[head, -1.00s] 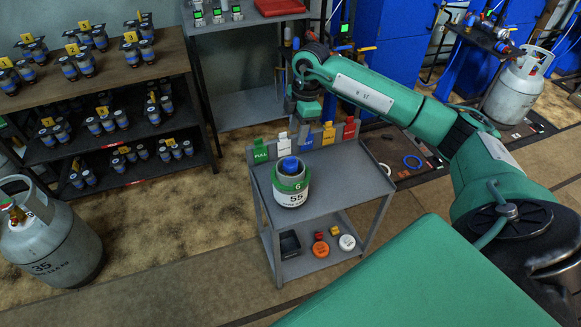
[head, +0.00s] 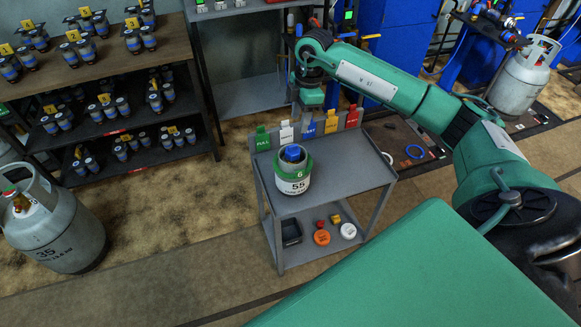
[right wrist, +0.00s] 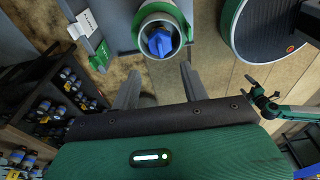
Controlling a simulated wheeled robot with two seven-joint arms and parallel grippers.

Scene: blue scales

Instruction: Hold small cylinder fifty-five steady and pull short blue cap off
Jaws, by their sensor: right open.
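The small cylinder fifty-five (head: 293,185) stands upright on the top shelf of a grey cart (head: 345,179). It is pale, with a green collar and the number 55. The short blue cap (head: 292,153) sits on top, inside the collar; it also shows in the right wrist view (right wrist: 160,42). My right gripper (right wrist: 160,72) is open and empty, with its two fingers apart and the cap beyond their tips. In the head view, its arm end hangs behind the cart's card row.
Coloured cards (head: 309,127) line the cart's back edge. The lower shelf holds a black tray (head: 291,232), an orange cap (head: 321,237) and a white cap (head: 348,231). A large cylinder 35 (head: 55,230) stands at left, before a rack (head: 185,95) of small cylinders.

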